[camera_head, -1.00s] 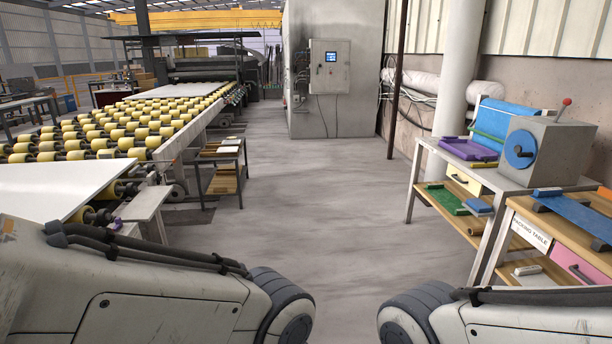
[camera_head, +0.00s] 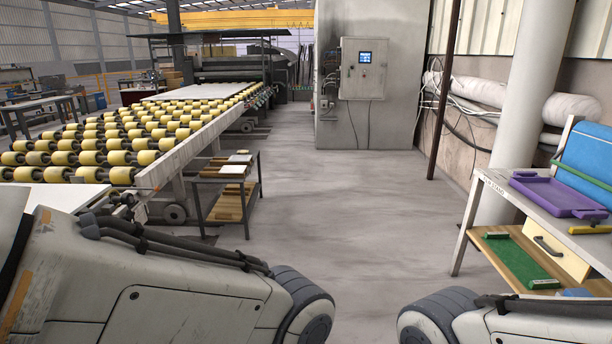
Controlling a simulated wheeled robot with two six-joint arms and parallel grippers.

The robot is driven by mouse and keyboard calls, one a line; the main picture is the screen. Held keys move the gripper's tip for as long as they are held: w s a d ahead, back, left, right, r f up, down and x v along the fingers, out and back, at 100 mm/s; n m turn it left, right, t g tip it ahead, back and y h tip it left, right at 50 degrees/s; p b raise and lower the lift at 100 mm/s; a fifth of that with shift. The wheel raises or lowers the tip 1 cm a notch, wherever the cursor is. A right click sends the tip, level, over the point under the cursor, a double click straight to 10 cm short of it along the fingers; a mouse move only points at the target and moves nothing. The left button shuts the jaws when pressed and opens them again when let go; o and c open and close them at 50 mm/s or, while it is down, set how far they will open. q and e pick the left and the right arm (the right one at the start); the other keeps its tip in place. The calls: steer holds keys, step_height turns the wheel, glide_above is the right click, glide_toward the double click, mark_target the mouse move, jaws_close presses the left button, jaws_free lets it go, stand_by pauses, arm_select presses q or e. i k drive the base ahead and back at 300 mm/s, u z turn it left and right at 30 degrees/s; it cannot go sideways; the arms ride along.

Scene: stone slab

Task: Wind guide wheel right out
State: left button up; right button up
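No guide wheel can be made out for certain in the current head view. The roller conveyor (camera_head: 172,158) with several rows of yellow rollers runs along the left, with a white slab (camera_head: 62,197) at its near end. Small fittings along its right edge are too small to tell apart. My two arms show only as upper links at the bottom left and bottom right. Both grippers are out of view.
A small wooden-shelved stand (camera_head: 230,190) stands beside the conveyor. A control cabinet (camera_head: 363,68) is on the far wall. The grey floor (camera_head: 330,215) between is clear.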

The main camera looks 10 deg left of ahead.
mark_target(129, 216)
steer(key=u, duration=0.35)
steer(key=i, duration=1.95)
steer(key=u, duration=0.9)
steer(key=i, duration=1.25)
steer(key=u, duration=0.35)
